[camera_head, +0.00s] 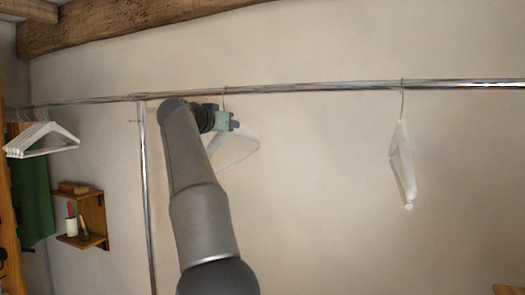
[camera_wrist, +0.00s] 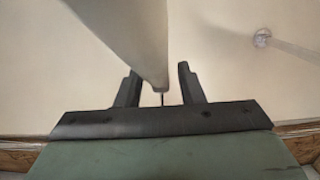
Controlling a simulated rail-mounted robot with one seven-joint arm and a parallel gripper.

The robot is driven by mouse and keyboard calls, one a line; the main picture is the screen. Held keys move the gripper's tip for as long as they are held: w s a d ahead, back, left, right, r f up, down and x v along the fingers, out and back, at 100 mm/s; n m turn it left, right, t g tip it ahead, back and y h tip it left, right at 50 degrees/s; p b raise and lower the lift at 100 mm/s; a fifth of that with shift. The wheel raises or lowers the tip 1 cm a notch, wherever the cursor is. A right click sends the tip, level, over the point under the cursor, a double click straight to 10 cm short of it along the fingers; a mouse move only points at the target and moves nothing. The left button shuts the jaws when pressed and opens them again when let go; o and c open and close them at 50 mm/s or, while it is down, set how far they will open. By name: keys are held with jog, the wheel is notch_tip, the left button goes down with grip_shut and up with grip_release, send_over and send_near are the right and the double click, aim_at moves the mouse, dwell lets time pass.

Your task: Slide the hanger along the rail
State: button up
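The shiny rail (camera_head: 320,87) runs across the head view. A white hanger (camera_head: 243,146) hangs from it by a thin hook near the middle, partly hidden by my arm and gripper. My gripper (camera_head: 234,122) is at this hanger's upper part, just below the rail. In the wrist view, my gripper (camera_wrist: 158,84) has its two dark fingers apart. The pale hanger body (camera_wrist: 135,35) narrows down to between the fingers, with a thin piece of hook wire in the gap. I see clear space on both sides of the wire.
Another white hanger (camera_head: 402,165) hangs alone at the right. Several white hangers (camera_head: 42,142) are bunched at the far left beside a green garment (camera_head: 34,195). A metal upright (camera_head: 147,200) stands left of my arm. The rail between the middle and right hangers is clear.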

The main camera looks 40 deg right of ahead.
jog(key=shift+c, duration=0.5)
jog(key=shift+a, duration=0.1)
jog(key=shift+s+a+b, duration=0.35)
jog(key=shift+a+b, duration=0.1)
jog(key=shift+a, duration=0.2)
jog(key=shift+b+v, duration=1.85)
jog(key=shift+v, duration=3.85)
